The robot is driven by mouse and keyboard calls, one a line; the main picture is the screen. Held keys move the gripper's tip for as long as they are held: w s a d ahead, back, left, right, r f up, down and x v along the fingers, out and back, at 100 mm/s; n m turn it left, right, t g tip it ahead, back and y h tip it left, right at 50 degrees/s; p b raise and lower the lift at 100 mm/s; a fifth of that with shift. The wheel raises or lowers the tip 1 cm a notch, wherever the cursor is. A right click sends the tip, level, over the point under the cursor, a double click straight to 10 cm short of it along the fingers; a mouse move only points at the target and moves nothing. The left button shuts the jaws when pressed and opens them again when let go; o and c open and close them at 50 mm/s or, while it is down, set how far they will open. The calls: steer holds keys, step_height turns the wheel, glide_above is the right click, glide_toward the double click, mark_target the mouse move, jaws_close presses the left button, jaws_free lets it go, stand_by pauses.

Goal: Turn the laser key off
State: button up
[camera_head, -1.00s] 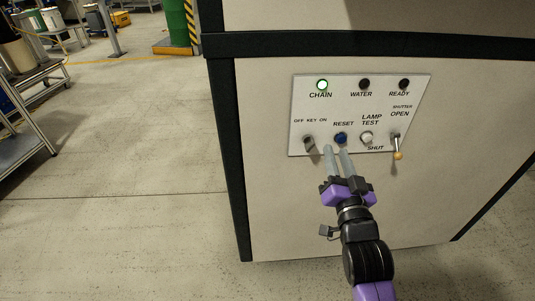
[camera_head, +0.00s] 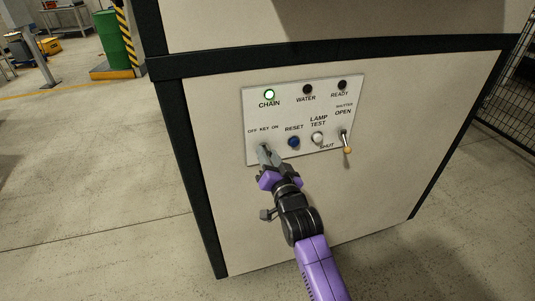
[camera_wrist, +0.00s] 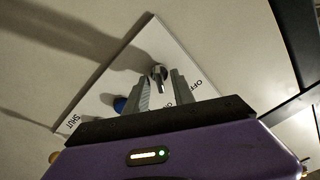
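The key switch, a small metal knob, sits under the "OFF KEY ON" label on the white control panel (camera_head: 350,98). In the head view my gripper (camera_head: 268,158) is right at it and mostly hides it. In the wrist view the metal key (camera_wrist: 158,74) shows between and just beyond my two grey fingertips. The fingers are apart, one on each side of the key, with no clear contact visible. I cannot tell for certain which way the key points.
The CHAIN lamp (camera_head: 269,94) glows green; the WATER and READY lamps are dark.

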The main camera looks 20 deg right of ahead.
steer(key=shift+w, duration=0.2)
jaws_close()
steer(key=shift+n, duration=0.4)
steer(key=n+b, duration=0.1)
steer(key=n, duration=1)
steer(key=shift+a+p, duration=0.1)
steer(key=shift+p, duration=0.3)
steer(key=shift+n, duration=0.3)
